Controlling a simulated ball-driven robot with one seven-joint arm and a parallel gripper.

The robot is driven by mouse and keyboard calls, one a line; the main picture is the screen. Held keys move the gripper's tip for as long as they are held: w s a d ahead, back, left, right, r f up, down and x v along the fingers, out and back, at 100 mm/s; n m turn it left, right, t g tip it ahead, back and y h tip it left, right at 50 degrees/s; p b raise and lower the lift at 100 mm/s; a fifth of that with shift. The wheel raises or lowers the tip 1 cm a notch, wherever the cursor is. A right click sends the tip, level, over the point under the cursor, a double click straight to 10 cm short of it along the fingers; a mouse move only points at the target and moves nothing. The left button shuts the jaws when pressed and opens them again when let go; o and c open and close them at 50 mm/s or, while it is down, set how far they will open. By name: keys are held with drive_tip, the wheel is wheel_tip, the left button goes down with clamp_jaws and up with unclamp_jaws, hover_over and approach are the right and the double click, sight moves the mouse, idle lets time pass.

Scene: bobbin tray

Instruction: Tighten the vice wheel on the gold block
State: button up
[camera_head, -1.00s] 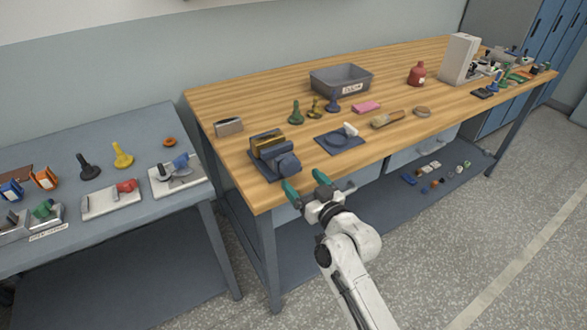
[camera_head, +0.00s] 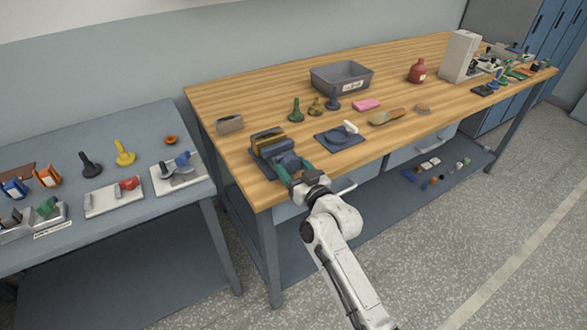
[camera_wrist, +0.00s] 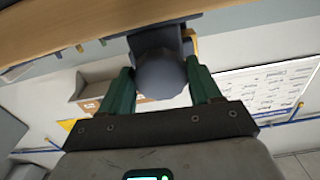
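The dark blue-grey vice (camera_head: 258,150) stands near the front left corner of the wooden bench. The gold block (camera_head: 268,143) sits in the vice, partly hidden by its jaws. The rounded vice wheel (camera_head: 288,160) faces the bench's front edge. My gripper (camera_head: 291,172), with green fingers, is at the wheel. In the wrist view, the wheel (camera_wrist: 160,78) lies between the two fingers (camera_wrist: 160,82), one at each side. The fingers are spread; I cannot tell whether they touch the wheel.
A dark pad (camera_head: 341,138) with a white-handled item lies right of the vice. A small metal holder (camera_head: 229,124) stands behind left. Several stamp-like pieces, a grey bin (camera_head: 341,77) and a red bottle (camera_head: 417,71) are farther back. A grey side table (camera_head: 90,240) stands left.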

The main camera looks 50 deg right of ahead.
drive_tip(key=c, duration=0.6)
drive_tip(key=shift+o, duration=0.2)
drive_tip(key=shift+m, duration=0.3)
drive_tip(key=shift+m+p, duration=0.8)
drive_tip(key=shift+m, duration=1.7)
drive_tip(key=o, duration=1)
drive_tip(key=shift+o, duration=0.2)
